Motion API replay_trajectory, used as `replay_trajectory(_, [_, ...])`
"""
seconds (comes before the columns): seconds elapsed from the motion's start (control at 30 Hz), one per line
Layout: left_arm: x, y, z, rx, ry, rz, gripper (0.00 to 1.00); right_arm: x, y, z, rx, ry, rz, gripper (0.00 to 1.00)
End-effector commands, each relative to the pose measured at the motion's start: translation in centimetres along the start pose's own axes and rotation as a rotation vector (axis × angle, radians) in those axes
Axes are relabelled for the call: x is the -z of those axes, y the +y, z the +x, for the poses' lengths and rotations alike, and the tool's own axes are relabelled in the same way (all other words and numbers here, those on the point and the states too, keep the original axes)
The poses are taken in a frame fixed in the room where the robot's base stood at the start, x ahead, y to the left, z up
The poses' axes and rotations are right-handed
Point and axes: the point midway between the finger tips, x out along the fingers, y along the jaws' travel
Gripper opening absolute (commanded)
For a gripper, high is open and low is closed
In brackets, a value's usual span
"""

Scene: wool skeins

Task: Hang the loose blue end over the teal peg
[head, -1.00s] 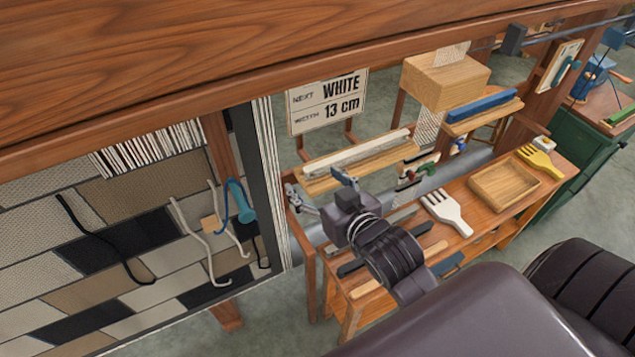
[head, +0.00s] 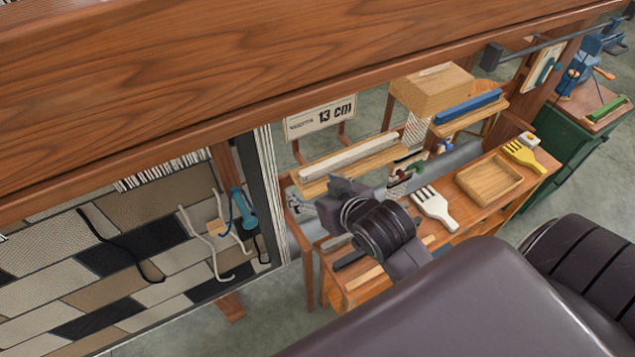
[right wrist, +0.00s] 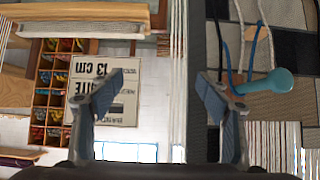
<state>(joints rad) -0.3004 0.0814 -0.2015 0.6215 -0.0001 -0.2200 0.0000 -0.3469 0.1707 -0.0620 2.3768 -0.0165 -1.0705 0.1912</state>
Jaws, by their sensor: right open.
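The teal peg (head: 249,219) sticks out near the right edge of the woven panel in the head view. It is large in the right wrist view (right wrist: 270,83). The blue end (head: 231,206) is at the peg; in the right wrist view its two blue strands (right wrist: 256,42) run from around the peg's shaft, seemingly looped over it. Whether it touches the peg is hard to tell. My right gripper (right wrist: 163,92) is open and empty, with one finger close to the peg and strands. In the head view it is to the right of the panel, its fingertips unclear. My left gripper is not visible.
A wooden beam (head: 200,80) crosses above the panel. Black (head: 120,243) and pale (head: 210,240) loose ends hang on the panel. Right of my gripper, a bench holds a white comb (head: 435,206), a wooden tray (head: 461,181) and a yellow comb (head: 524,155).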

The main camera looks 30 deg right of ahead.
Motion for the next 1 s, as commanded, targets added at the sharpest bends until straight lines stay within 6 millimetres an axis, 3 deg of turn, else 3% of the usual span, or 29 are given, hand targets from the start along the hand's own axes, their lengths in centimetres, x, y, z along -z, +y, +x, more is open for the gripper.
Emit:
replay_trajectory(0.3, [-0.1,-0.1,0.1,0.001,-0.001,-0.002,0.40,0.5,0.0,-1.7,0.000,-0.125,-0.002,0.70])
replay_trajectory(0.8, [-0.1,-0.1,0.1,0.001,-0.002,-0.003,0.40,0.4,0.0,-1.7,0.000,-0.133,-0.002,0.70])
replay_trajectory(0.9, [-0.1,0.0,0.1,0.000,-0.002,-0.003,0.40,-0.8,-0.1,-1.9,0.002,-0.161,-0.009,0.70])
replay_trajectory(1.0, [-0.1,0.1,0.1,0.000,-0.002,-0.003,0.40,-4.4,-0.6,-2.6,0.008,-0.245,-0.032,0.70])
